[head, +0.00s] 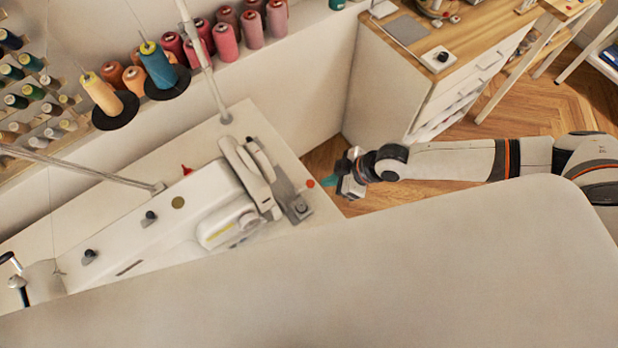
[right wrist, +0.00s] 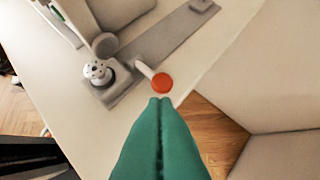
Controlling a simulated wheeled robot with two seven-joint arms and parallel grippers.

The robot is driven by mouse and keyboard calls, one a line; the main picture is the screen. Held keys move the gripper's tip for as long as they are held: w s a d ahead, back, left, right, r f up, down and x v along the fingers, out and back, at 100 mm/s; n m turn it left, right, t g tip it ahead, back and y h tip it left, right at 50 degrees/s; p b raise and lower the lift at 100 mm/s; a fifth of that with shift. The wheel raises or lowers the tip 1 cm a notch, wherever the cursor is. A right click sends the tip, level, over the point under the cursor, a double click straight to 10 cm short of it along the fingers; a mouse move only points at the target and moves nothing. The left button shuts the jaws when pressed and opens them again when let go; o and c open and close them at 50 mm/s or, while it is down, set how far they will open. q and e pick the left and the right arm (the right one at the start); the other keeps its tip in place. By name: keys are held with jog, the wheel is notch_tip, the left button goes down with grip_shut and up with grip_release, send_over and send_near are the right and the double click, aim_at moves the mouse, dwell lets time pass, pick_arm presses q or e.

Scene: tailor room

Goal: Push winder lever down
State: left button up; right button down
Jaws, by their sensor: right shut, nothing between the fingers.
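The winder lever (right wrist: 146,71) is a short pale arm with a round orange-red knob at its end, on the winder plate at the sewing machine's end. In the head view the orange-red knob (head: 310,183) shows at the table's right end. My right gripper (head: 331,181) is just right of the knob, with its teal fingertips pointing at it. In the right wrist view the green fingers (right wrist: 160,102) are pressed together and empty, their tips just below the knob in the picture. I cannot tell whether they touch it. My left gripper is not in view.
The white sewing machine (head: 180,215) lies along the white table (head: 245,120). A metal winder spindle (right wrist: 97,72) stands beside the lever. Thread cones (head: 225,42) line the ledge behind. A drawer cabinet (head: 385,85) stands at the back right, with bare wood floor before it.

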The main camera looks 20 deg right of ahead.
jog(key=b+v, duration=0.1)
jog(key=v, duration=1)
jog(key=shift+s+d+r+b, duration=0.2)
jog(key=shift+d+b, duration=0.05)
jog(key=shift+b, duration=0.15)
